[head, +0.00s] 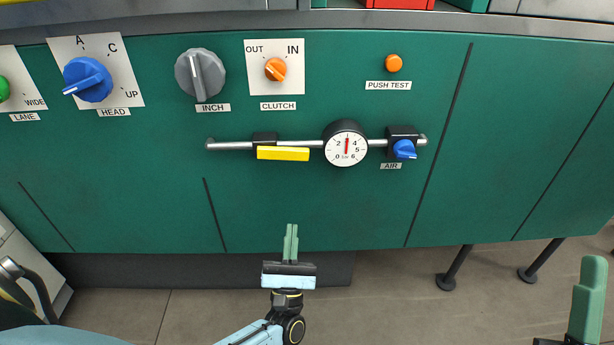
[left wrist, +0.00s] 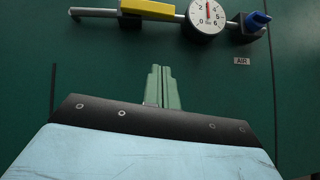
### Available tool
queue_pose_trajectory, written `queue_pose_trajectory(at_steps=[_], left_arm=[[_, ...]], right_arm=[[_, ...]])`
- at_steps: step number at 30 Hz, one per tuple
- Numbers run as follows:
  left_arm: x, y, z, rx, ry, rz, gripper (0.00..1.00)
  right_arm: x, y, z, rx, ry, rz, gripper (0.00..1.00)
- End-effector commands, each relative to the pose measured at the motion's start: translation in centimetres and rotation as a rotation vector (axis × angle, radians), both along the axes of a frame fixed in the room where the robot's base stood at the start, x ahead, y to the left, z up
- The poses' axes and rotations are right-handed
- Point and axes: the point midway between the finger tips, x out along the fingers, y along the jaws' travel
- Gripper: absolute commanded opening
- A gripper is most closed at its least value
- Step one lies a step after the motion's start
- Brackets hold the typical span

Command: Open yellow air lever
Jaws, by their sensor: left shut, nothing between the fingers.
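The yellow air lever (head: 283,153) lies level along a metal pipe on the green panel (head: 130,180). The lever also shows at the top of the left wrist view (left wrist: 148,9). A round gauge (head: 346,146) sits right of it, with its red needle pointing up. A blue knob (head: 404,149) above the AIR label is at the pipe's right end. My left gripper (head: 291,228) is shut and empty, below the lever and apart from it. My right gripper (head: 592,262) shows only partly at the lower right edge; its opening cannot be told.
Above the pipe are the blue HEAD knob (head: 88,79), the grey INCH knob (head: 200,75), the orange CLUTCH knob (head: 275,69) and the orange PUSH TEST button (head: 394,63). The panel between my left gripper and the pipe is clear. Black legs (head: 455,266) stand at right.

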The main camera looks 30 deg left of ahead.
Motion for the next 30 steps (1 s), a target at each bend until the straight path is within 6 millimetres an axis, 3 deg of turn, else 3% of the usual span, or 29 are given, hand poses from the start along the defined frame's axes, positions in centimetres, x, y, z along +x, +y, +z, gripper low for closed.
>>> queue_pose_trajectory(at_steps=[3,8,20,24,30], left_arm=[[-0.2,0.3,0.4,-0.052,-0.062,-0.019,0.0],[0.8,0.9,1.9,-0.06,-0.075,-0.023,0.0],[6.1,3.6,7.8,-0.056,-0.071,-0.022,0.0],[6.0,3.3,9.8,-0.057,-0.069,-0.022,0.0],[6.1,3.2,11.2,-0.056,-0.068,-0.022,0.0]], right_arm=[[-1.1,-0.3,1.1,0.019,-0.043,0.001,0.34],[-1.0,-0.3,1.4,0.016,-0.033,0.001,0.34],[-0.8,-0.2,1.2,0.01,-0.015,0.0,0.34],[-0.4,-0.1,1.1,-0.002,0.024,0.001,0.34],[-0.2,-0.1,0.9,-0.009,0.046,0.001,0.34]])
